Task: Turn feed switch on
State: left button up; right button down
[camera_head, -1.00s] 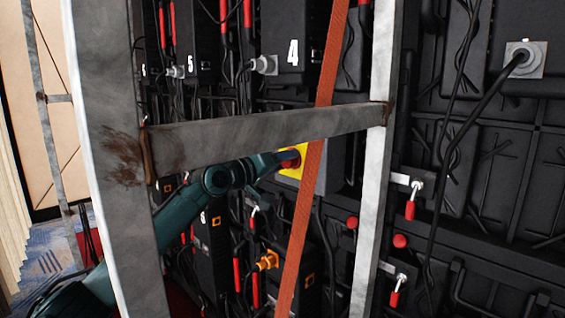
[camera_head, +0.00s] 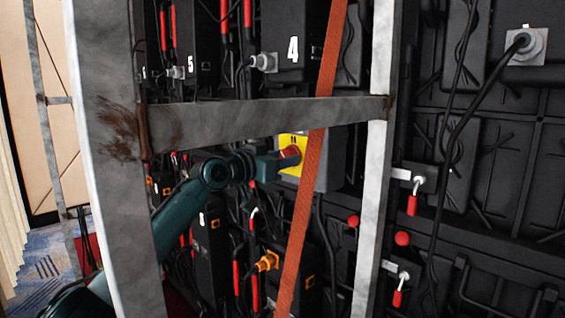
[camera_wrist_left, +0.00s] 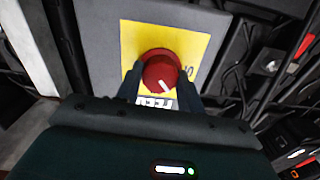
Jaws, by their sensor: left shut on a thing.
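The feed switch is a red round knob (camera_wrist_left: 161,71) on a yellow plate (camera_wrist_left: 201,42), mounted on a grey box (camera_wrist_left: 98,40). In the left wrist view the knob's white mark points down and slightly right. My left gripper (camera_wrist_left: 158,78) has one finger on each side of the knob and is shut on it. In the head view my left gripper (camera_head: 283,164) reaches the red knob (camera_head: 290,153) from the left, beneath the metal crossbar. The strap and crossbar hide part of the yellow plate (camera_head: 296,170). My right gripper is not in view.
A grey metal frame with a crossbar (camera_head: 250,122) and uprights (camera_head: 372,210) stands before the wall. An orange strap (camera_head: 304,190) runs down in front of the box. Black cables (camera_head: 445,160) and red-handled latches (camera_head: 412,204) are around it.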

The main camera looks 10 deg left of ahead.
pick_arm(q)
jog(key=shift+m+b, duration=0.7)
jog(key=shift+m, duration=3.2)
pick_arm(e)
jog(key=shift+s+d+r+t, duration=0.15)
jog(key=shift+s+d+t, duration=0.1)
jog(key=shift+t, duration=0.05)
pick_arm(q)
jog(key=shift+m, duration=0.3)
jog(key=o, duration=1)
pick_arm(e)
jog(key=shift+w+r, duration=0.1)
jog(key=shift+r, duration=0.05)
